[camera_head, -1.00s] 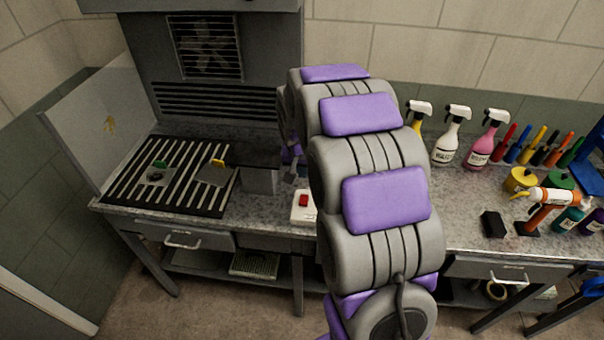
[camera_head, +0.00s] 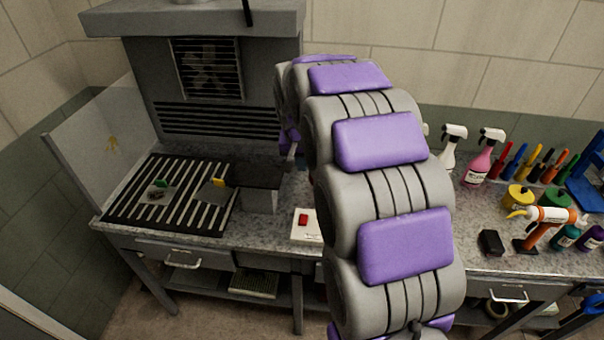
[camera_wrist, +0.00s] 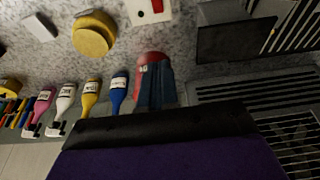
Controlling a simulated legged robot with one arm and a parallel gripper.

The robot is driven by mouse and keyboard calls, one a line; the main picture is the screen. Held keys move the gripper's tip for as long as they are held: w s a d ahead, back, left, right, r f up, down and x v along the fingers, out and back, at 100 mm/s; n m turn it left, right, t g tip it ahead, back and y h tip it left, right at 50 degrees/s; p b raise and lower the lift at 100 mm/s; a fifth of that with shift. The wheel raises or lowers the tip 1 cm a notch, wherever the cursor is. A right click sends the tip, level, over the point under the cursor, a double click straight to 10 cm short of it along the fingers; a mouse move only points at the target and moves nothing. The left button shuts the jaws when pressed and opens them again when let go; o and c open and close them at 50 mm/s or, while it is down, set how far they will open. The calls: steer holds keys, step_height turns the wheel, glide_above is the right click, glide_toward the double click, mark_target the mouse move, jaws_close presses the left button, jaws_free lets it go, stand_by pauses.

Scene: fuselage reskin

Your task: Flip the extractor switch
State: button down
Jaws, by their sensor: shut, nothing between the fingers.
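A red rocker switch (camera_head: 303,217) sits on a white box on the worktop, right of the dark bin, partly hidden by my arm in the head view. The red switch and its white plate (camera_wrist: 150,10) also show at the top edge of the wrist view. My gripper (camera_head: 292,152) shows only as a small grey tip past my arm, above and behind the switch. In the wrist view its dark fingers (camera_wrist: 155,78) are together and empty, in front of a red bottle (camera_wrist: 150,60), apart from the switch. The extractor hood (camera_head: 205,70) with its fan grille stands at the back left.
A dark bin (camera_head: 262,190) stands left of the switch. A slatted grate (camera_head: 150,212) lies farther left beside a clear side panel. Spray bottles (camera_head: 480,155), pens, pots and an orange applicator (camera_head: 540,222) fill the right. The worktop's front edge is near the switch.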

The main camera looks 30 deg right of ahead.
steer(key=shift+v, duration=1.35)
steer(key=shift+w, duration=0.15)
steer(key=s+a+f+n+g+b, duration=0.1)
steer(key=s+a, duration=0.3)
steer(key=s, duration=0.8)
steer(key=s+a+f+n+g+y+b, duration=0.1)
steer(key=s+a, duration=0.4)
steer(key=s, duration=0.7)
steer(key=s+a+f+n+g+b, duration=0.1)
steer(key=s+a+f+n, duration=0.3)
steer(key=s, duration=0.9)
steer(key=shift+a+f+n+g+y+b, duration=0.4)
steer(key=shift+a+f+g, duration=0.2)
steer(key=shift+a+g, duration=0.1)
